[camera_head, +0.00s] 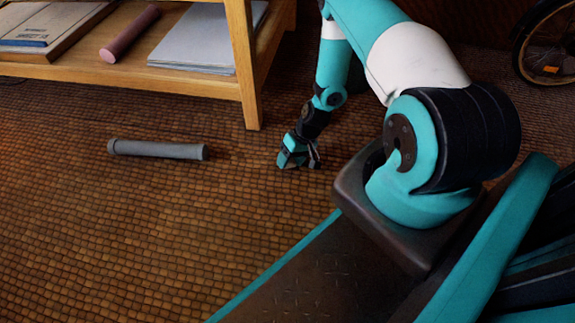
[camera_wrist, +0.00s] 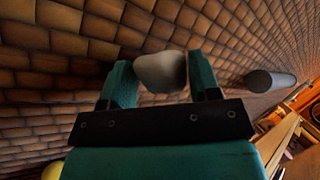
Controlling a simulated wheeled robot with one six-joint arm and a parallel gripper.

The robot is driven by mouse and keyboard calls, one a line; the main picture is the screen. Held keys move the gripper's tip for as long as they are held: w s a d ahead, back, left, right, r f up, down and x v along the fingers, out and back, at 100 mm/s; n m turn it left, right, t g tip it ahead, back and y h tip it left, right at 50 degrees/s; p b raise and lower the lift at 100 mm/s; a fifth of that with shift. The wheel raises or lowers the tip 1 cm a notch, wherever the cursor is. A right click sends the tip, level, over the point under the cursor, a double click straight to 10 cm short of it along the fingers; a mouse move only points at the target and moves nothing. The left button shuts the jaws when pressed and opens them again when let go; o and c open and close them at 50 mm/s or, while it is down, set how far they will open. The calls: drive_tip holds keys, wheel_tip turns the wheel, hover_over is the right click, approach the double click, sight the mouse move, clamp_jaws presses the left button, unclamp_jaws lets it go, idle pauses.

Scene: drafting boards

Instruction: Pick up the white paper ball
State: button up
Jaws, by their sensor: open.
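The white paper ball (camera_wrist: 160,72) shows in the wrist view as a pale, rounded lump on the tiled floor. In the head view my gripper (camera_head: 298,160) points down close to the floor, to the right of a grey tube. I cannot make out the ball in the head view; my gripper seems to hide it.
The grey tube (camera_head: 157,149) lies on the floor, also seen in the wrist view (camera_wrist: 270,80). A wooden shelf (camera_head: 130,79) with paper (camera_head: 205,38), a reddish tube (camera_head: 129,34) and a book (camera_head: 45,25) stands behind, its leg (camera_head: 250,100) near my gripper. A wheel (camera_head: 545,45) is at far right.

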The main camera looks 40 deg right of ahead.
drive_tip(key=shift+r, duration=0.1)
drive_tip(key=c, duration=0.6)
drive_tip(key=shift+o, duration=0.2)
